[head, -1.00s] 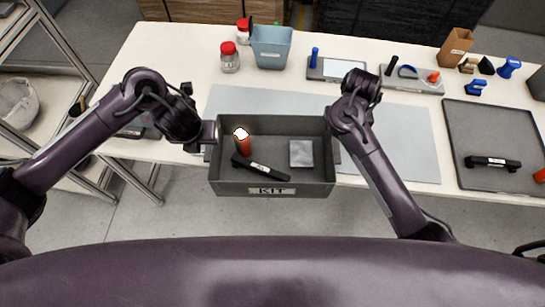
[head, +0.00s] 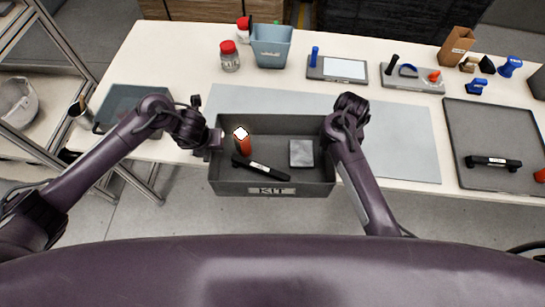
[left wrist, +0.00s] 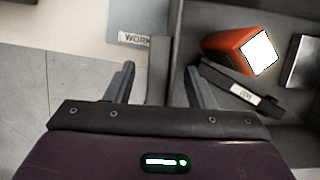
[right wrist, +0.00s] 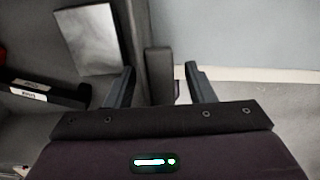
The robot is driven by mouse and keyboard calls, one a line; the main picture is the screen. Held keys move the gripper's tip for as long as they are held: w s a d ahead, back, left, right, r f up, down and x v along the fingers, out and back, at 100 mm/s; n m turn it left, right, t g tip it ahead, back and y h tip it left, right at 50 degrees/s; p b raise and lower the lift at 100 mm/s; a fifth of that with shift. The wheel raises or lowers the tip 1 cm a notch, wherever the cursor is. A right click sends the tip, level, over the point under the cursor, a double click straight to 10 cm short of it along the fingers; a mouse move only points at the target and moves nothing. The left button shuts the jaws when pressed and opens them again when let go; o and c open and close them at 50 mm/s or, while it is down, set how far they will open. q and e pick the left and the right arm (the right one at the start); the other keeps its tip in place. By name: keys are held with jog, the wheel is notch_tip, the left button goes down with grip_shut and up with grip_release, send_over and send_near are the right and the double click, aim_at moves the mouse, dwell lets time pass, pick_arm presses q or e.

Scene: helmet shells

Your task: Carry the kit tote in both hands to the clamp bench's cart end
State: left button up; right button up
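The grey kit tote (head: 232,188) with a KIT label sits at the front edge of the bench, its front side showing against the floor. Inside are an orange-red item with a white top (head: 242,145), a black bar-shaped part (head: 262,169) and a silver-grey square (head: 301,153). My left gripper (left wrist: 160,75) is at the tote's left side, its fingers apart with the side wall between them. My right gripper (right wrist: 159,70) is at the right side, its fingers apart on either side of a dark upright part (right wrist: 158,80) of the tote. Gaps show beside that part.
The pale bench (head: 180,60) holds a grey mat (head: 400,140), a blue-grey bin (head: 271,47), a red-lidded jar (head: 230,58) and a dark tray (head: 500,125) at right. A shelf rack with a white helmet shell (head: 18,100) stands at left. Open floor lies in front.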

pick_arm(q)
grip_shut()
pick_arm(e)
grip_shut()
pick_arm(q)
jog(key=shift+w+r, duration=0.15)
jog(key=shift+r, duration=0.1)
pick_arm(e)
jog(key=shift+w+r, duration=0.2)
jog(key=shift+r, duration=0.05)
